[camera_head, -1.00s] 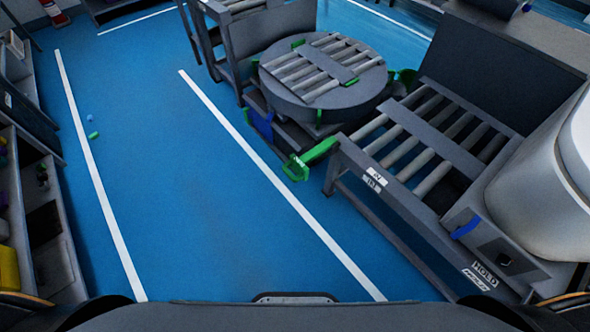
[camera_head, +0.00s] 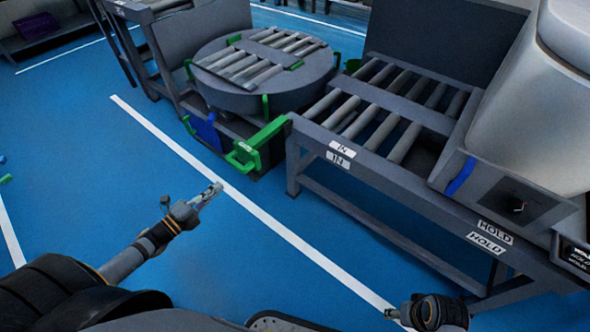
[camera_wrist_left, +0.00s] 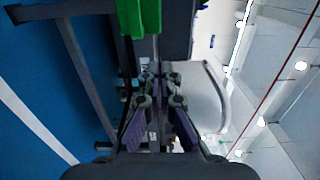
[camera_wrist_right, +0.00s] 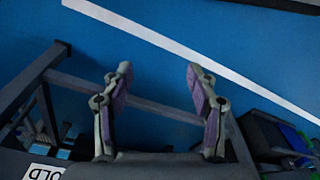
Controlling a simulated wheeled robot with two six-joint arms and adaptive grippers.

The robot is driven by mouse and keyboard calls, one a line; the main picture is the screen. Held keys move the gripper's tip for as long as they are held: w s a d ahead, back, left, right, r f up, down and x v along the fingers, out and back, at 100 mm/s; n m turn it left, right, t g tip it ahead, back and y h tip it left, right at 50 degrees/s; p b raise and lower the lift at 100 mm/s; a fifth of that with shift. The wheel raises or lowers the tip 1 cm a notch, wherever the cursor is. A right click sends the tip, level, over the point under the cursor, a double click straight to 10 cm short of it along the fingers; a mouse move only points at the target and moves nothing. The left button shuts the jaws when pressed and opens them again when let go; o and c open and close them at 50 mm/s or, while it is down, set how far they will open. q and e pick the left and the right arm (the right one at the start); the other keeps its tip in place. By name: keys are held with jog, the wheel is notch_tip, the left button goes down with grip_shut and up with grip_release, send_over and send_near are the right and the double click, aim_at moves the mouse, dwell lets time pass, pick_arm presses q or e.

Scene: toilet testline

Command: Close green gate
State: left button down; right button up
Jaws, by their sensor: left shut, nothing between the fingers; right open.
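The green gate (camera_head: 258,145) is a green arm with a squarish end, at the near left corner of the roller conveyor, by the round turntable. It sticks out toward the lower left. In the left wrist view a green part (camera_wrist_left: 138,18) shows at the top, ahead of the fingers. My left gripper (camera_head: 214,190) is shut and empty, in front of and lower in the picture than the gate, apart from it. It also shows in the left wrist view (camera_wrist_left: 160,78). My right gripper (camera_head: 389,314) is low in the picture, open and empty in the right wrist view (camera_wrist_right: 159,68).
The roller conveyor (camera_head: 340,150) stands at the right with a white toilet-like body (camera_head: 520,110) on it. The turntable (camera_head: 225,92) with rollers is behind the gate. Blue floor (camera_head: 110,190) with white lines is clear at the left.

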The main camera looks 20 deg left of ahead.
aim_at(253, 157)
pick_arm(q)
jog(key=b+x, duration=0.6)
jog(key=x, duration=0.7)
jog(key=shift+a, duration=0.2)
jog(key=shift+w+d, duration=0.2)
jog(key=shift+w, duration=0.25)
pick_arm(e)
jog(key=a+f+t, duration=0.1)
jog(key=w+a+f+t+y, duration=0.1)
jog(key=f, duration=0.1)
jog(key=a+f+t, duration=0.1)
jog(key=f, duration=0.1)
jog(key=shift+w+t, duration=0.25)
jog(key=shift+t, duration=0.05)
pick_arm(q)
jog(key=shift+r, duration=0.1)
pick_arm(e)
jog(key=shift+r, duration=0.1)
